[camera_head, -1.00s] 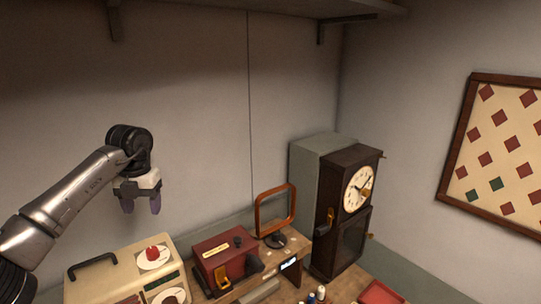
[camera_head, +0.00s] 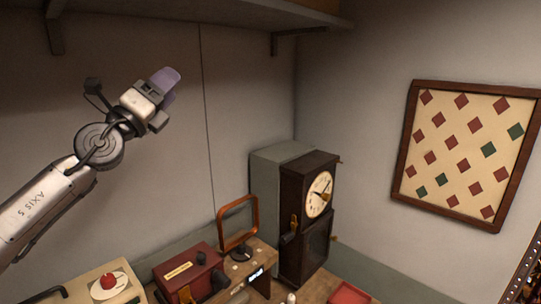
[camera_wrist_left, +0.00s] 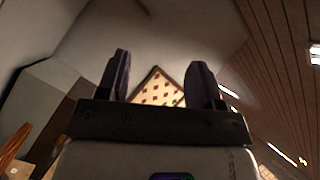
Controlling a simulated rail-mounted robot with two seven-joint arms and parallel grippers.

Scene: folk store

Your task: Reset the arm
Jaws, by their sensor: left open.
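My left arm comes in from the left in the head view. Its gripper (camera_head: 168,84) is raised high in front of the back wall, tilted up and to the right, and touches nothing. In the left wrist view the two dark fingers of the gripper (camera_wrist_left: 160,82) stand apart with nothing between them. The patterned wall panel shows in the gap, far beyond. My right gripper is not in any view.
A shelf (camera_head: 180,22) runs along the top. Below stand a dark wooden clock (camera_head: 308,215), a red box (camera_head: 188,272), an orange-framed stand (camera_head: 222,222) and a cream device (camera_head: 75,290). A framed diamond-pattern panel (camera_head: 440,170) hangs right. The air around the gripper is clear.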

